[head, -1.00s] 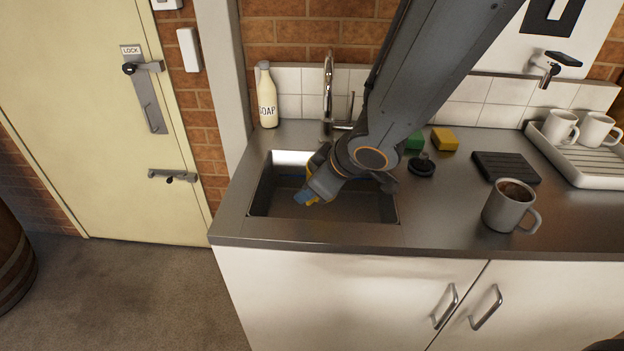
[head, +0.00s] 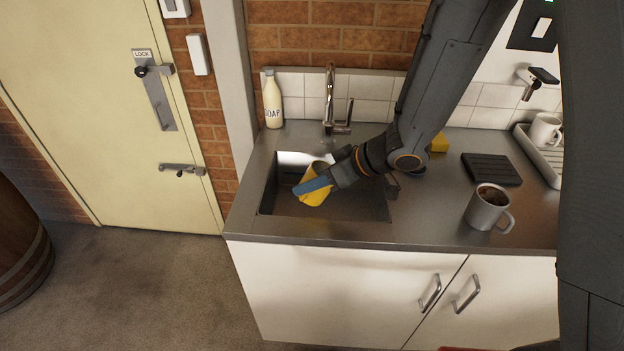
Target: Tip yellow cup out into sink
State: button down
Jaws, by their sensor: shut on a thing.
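The yellow cup (head: 316,196) is over the sink (head: 283,206), tilted, at the left of the counter. My gripper (head: 313,187) is shut on it, with a blue-tipped finger across its near side. The cup's upper part leans up and its lower part shows below the finger. I cannot tell which end is its mouth, and I see no liquid coming from it. The sink basin is partly hidden by my gripper and arm.
The tap (head: 329,107) stands behind the sink, with a soap bottle (head: 272,101) to its left. A grey mug (head: 487,208) with brown contents, a black ribbed mat (head: 491,168), a yellow sponge (head: 439,142) and a drying rack (head: 535,150) with a white mug (head: 545,128) are to the right.

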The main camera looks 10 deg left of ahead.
jog(key=y+b, duration=0.1)
jog(key=r+m+g+y+b, duration=0.1)
jog(key=m+y, duration=0.1)
jog(key=shift+w+d+r+g+y+b, duration=0.25)
jog(key=shift+w+r+g+y+b, duration=0.05)
jog(key=shift+g+b, duration=0.1)
jog(key=shift+d+r+y, duration=0.1)
jog(key=shift+r+y, duration=0.2)
jog(key=shift+w+d+r+m+g+y+p, duration=0.2)
jog(key=shift+r+m+g+y+p, duration=0.1)
jog(key=shift+m+y, duration=0.25)
jog(key=shift+w+d+r+m+g+y+p, duration=0.15)
jog(key=shift+r+m+g+y+p, duration=0.15)
jog(key=shift+y, duration=0.35)
jog(key=shift+w+d+r+m+y+b, duration=0.15)
jog(key=shift+d+r+m+y+b, duration=0.1)
jog(key=shift+m+y, duration=0.35)
jog(key=shift+w+d+r+m+y+b, duration=0.15)
jog(key=shift+r+m+y+b, duration=0.1)
jog(key=shift+m+y, duration=0.3)
jog(key=shift+w+d+r+m+y+b, duration=0.15)
jog(key=shift+d+r+m+y+b, duration=0.2)
jog(key=shift+y, duration=0.4)
jog(key=shift+a+f, duration=0.15)
jog(key=shift+f, duration=0.05)
